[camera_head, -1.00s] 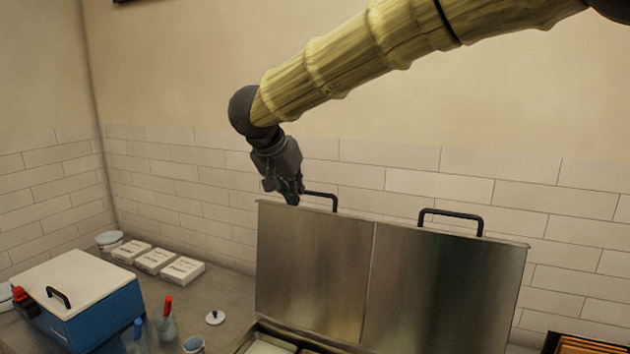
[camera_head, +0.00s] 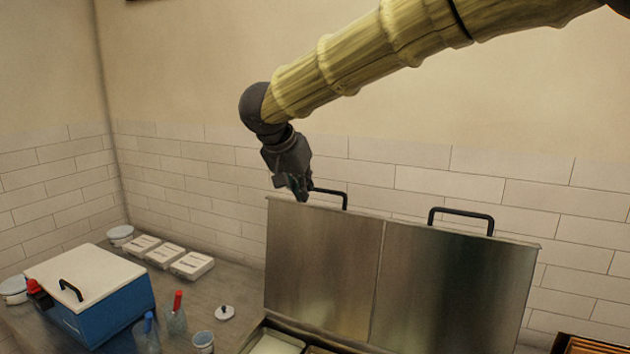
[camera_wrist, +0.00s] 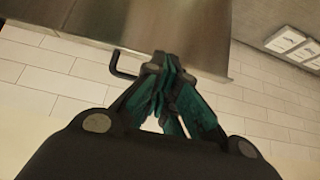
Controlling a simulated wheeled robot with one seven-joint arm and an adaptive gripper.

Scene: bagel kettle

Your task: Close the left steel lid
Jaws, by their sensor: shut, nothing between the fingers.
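The left steel lid (camera_head: 318,265) stands open and upright at the back of the kettle, with a black bar handle (camera_head: 337,193) at its top edge. My gripper (camera_head: 301,198) is shut and empty at the top edge of this lid, beside the left end of the handle. I cannot tell whether it touches the lid or the handle. In the wrist view the shut fingers (camera_wrist: 172,80) lie close to the lid's edge (camera_wrist: 205,20), and the handle (camera_wrist: 125,68) shows to their left.
The right steel lid (camera_head: 455,290) also stands upright, with its own black handle (camera_head: 462,213). A blue box with a white lid (camera_head: 95,300), several white packs (camera_head: 165,256) and small bottles stand on the counter at left. A tiled wall (camera_head: 390,178) is close behind.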

